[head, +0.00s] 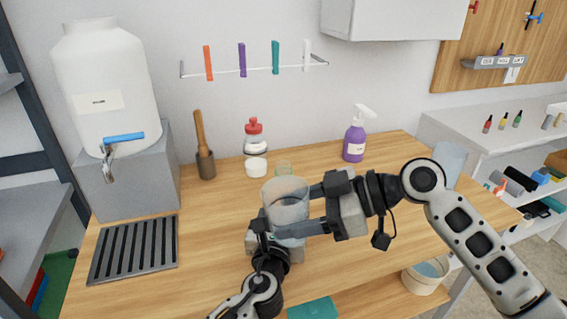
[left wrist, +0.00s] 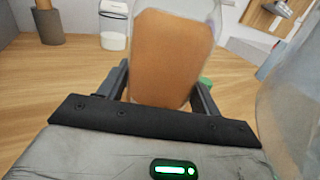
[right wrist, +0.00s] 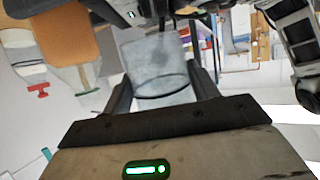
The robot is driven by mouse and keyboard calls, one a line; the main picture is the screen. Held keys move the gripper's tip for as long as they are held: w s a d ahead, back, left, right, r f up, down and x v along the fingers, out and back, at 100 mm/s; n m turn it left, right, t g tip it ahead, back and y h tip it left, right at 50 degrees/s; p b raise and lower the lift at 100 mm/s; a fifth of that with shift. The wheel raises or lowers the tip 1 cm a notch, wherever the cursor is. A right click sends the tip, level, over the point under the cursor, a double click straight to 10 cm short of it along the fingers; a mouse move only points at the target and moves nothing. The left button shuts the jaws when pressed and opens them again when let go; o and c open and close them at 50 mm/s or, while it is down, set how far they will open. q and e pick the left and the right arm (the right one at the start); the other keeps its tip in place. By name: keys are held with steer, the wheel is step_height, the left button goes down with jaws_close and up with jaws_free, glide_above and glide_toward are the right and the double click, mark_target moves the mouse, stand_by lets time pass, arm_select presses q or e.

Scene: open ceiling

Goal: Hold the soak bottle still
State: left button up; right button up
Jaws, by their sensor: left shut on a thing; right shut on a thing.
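A clear bottle with orange-brown contents, which I take for the soak bottle (left wrist: 172,58), stands between the fingers of my left gripper (left wrist: 165,85). The left gripper is shut on it, and the bottle looks upright. Its top is cut off in the left wrist view. In the head view it is mostly hidden behind a translucent cup (head: 286,196). My right gripper (head: 298,208) is shut on this cup. The cup also shows between the fingers in the right wrist view (right wrist: 155,65). It is close beside the bottle; I cannot tell whether they touch.
A large white container (head: 105,75) and a dark drain grate (head: 135,248) are at left.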

arm_select(q)
steer(key=o, duration=1.3)
